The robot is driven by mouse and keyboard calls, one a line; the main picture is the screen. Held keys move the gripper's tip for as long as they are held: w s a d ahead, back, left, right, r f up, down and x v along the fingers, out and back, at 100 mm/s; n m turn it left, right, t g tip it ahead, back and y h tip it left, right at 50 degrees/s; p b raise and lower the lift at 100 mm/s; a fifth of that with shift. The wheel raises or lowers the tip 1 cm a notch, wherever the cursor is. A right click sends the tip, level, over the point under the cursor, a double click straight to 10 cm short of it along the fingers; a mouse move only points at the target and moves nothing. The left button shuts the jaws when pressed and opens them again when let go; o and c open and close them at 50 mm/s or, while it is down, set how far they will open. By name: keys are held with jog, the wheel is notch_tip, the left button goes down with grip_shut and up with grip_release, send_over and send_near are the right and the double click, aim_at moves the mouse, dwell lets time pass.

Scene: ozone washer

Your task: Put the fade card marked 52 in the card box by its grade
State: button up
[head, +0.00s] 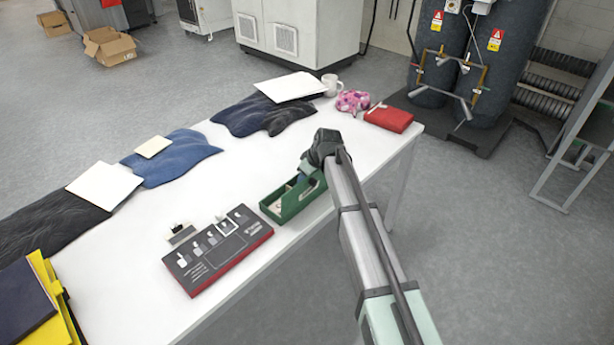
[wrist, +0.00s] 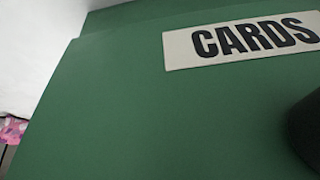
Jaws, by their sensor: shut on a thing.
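The green card box (head: 285,212) stands near the table's front edge, with pale and blue bits showing inside. In the wrist view its green wall (wrist: 130,110) fills most of the picture, with a white CARDS label (wrist: 243,38). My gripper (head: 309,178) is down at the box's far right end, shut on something. A small blue patch there may be a card, but its number is not readable. A dark rounded shape, perhaps part of my gripper, shows at the wrist view's right edge. The fingertips and the fade card marked 52 cannot be made out.
A dark board with a red edge (head: 218,250) lies left of the box, a small item (head: 181,234) behind it. Folded denim (head: 178,160) with pale sheets lines the far side. A red pouch (head: 388,118), pink cloth (head: 352,101) and mug (head: 330,85) stand at the far right.

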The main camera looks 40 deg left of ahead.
jog(key=shift+s+f, duration=0.2)
jog(key=shift+f, duration=0.55)
jog(key=o, duration=1.2)
jog(key=shift+r, duration=0.1)
jog(key=v, duration=1.5)
jog(key=shift+w+a, duration=0.15)
jog(key=shift+a, duration=0.1)
jog(key=shift+r, duration=0.1)
